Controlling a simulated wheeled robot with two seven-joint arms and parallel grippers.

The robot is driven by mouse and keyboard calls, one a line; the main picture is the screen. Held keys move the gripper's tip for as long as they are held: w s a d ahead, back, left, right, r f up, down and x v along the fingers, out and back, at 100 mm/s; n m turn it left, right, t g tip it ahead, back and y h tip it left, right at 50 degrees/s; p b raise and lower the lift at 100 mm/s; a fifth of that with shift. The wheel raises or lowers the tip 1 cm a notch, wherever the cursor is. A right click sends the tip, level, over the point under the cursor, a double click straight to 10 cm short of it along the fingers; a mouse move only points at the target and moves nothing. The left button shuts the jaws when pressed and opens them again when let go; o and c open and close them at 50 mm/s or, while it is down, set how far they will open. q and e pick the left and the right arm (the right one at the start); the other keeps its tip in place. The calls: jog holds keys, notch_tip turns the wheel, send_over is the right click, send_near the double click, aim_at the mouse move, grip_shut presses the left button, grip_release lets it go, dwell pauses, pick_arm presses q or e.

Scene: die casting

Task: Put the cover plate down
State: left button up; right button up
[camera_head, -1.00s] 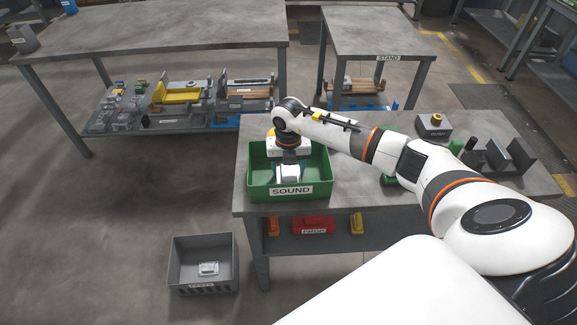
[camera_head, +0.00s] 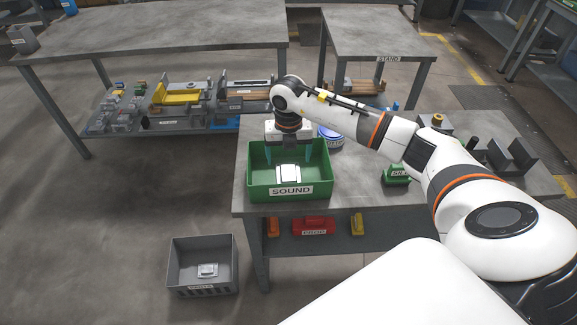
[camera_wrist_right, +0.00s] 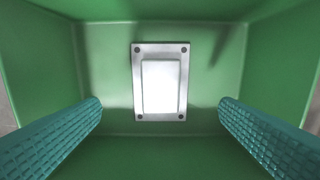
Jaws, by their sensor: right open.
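The cover plate (camera_head: 288,174) is a silvery rectangle with a raised middle and corner holes. It lies in the green bin labelled SOUND (camera_head: 291,191). In the right wrist view the plate (camera_wrist_right: 162,82) rests on the bin floor, apart from the walls. My right gripper (camera_head: 289,158) is above the bin, pointing down. Its teal fingers are wide apart and empty in the right wrist view (camera_wrist_right: 160,130), one on each side of the plate and not touching it. My left gripper is not in view.
The bin stands at the left end of a grey table (camera_head: 245,209). A blue round container (camera_head: 331,138) is behind its right side, and a small green item (camera_head: 396,174) is further right. A grey crate (camera_head: 203,291) with a similar metal part stands on the floor.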

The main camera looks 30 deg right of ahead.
aim_at(289, 171)
notch_tip(289, 171, up, 7)
jog(key=shift+f+b, duration=0.15)
jog(key=shift+b, duration=0.3)
jog(key=shift+f, duration=0.1)
